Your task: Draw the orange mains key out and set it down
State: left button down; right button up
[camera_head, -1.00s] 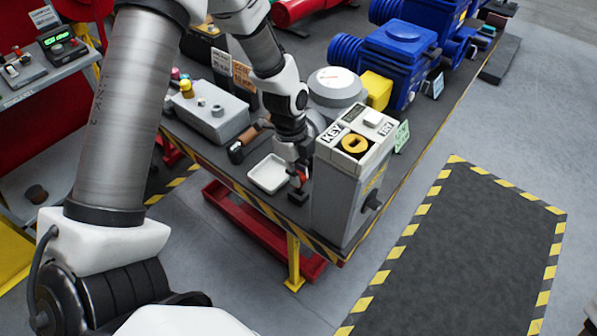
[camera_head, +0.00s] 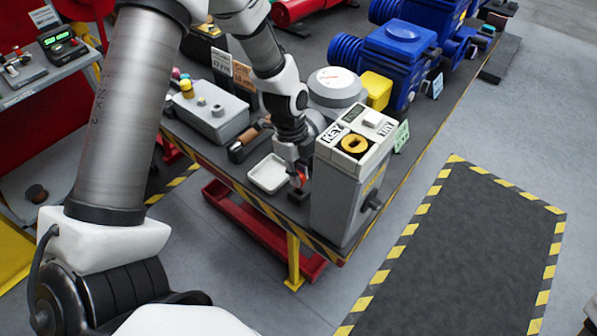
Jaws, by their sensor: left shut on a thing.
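My left gripper (camera_head: 297,171) points down at the near edge of the bench, between a white tray and the grey key box (camera_head: 340,195). It is shut on a small orange-red piece (camera_head: 300,180), which looks like the orange mains key. Most of the piece is hidden by the fingers, and I cannot tell whether it touches the bench. The key box has a KEY label and a yellow ring (camera_head: 355,143) on its sloped top, and a dark knob on its right side. My right gripper is not in view.
Blue motors (camera_head: 398,60) stand further back. The striped floor mat (camera_head: 465,235) is clear.

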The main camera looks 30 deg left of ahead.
pick_arm(q)
jog(key=shift+f+b, duration=1.3)
jog(key=shift+f, duration=0.4)
jog(key=c, duration=1.1)
grip_release()
jog(key=shift+o, duration=0.2)
jog(key=shift+r, duration=0.1)
jog(key=r, duration=0.4)
jog(key=a+r, duration=0.1)
jog(key=r, duration=0.7)
jog(key=shift+a, duration=0.4)
jog(key=shift+w+f, duration=0.1)
